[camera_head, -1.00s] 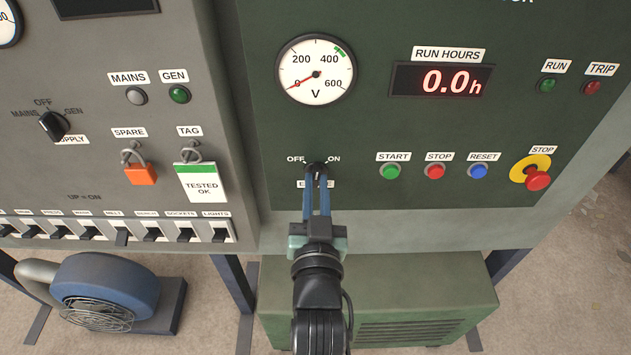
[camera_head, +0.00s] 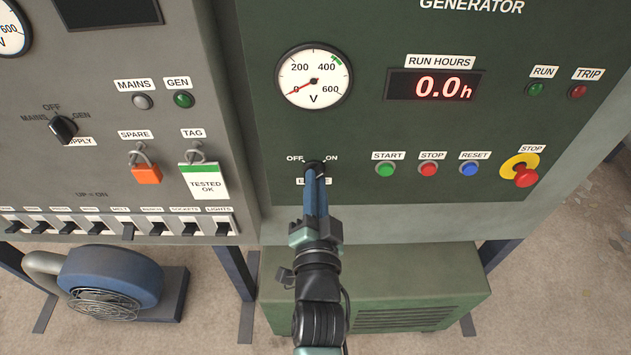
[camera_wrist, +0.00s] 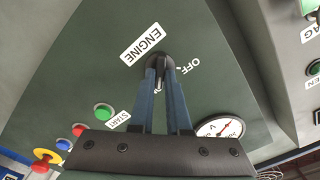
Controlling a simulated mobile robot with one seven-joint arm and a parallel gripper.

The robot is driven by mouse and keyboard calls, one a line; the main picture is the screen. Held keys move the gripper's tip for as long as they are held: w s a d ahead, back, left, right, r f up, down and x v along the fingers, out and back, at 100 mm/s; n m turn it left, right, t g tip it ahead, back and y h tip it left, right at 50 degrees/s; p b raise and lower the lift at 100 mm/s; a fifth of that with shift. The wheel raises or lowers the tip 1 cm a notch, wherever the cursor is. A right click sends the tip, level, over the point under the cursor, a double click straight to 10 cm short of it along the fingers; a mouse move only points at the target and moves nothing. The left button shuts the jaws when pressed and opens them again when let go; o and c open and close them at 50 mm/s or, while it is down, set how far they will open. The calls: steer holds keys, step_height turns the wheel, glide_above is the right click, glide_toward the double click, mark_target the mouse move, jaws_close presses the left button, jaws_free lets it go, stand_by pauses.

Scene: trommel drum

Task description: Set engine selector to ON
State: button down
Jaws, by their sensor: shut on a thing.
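The engine selector (camera_head: 314,166) is a small black rotary knob on the dark green generator panel, between the OFF and ON labels. It also shows in the wrist view (camera_wrist: 159,63), beside the ENGINE label. My gripper (camera_head: 315,176) has its two blue fingers closed on the knob from below. In the wrist view my gripper's fingertips (camera_wrist: 160,75) sit on either side of the knob. The fingers hide part of the knob and part of the ENGINE label in the head view. Which label the knob's pointer faces is hard to tell.
Green start (camera_head: 386,169), red stop (camera_head: 429,169) and blue reset (camera_head: 469,169) buttons lie right of the knob. A red emergency stop (camera_head: 526,177) is further right. A voltmeter (camera_head: 314,77) is above. A grey panel (camera_head: 100,180) with breakers adjoins at left.

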stand_by(0.4)
steer(key=c, duration=0.9)
jaws_free()
steer(key=shift+s, duration=0.1)
steer(key=shift+s+b, duration=1.2)
steer(key=shift+s, duration=5.2)
steer(key=w+r+n+t+p, duration=0.1)
steer(key=w+r+n+t, duration=0.15)
steer(key=r, duration=0.65)
steer(key=w+r+n+t+p, duration=0.1)
steer(key=w+r, duration=0.2)
steer(key=r, duration=0.5)
steer(key=s+r+n+t+p, duration=0.1)
steer(key=s+r+t, duration=0.1)
steer(key=r, duration=1)
steer(key=s+r+n+t+p, duration=0.1)
steer(key=s+r+n+t, duration=0.1)
steer(key=r, duration=1)
steer(key=s+r+n+t+p, duration=0.2)
steer(key=r, duration=1)
steer(key=shift+s+a+n, duration=0.1)
steer(key=shift+a+n, duration=0.15)
steer(key=shift+a, duration=0.05)
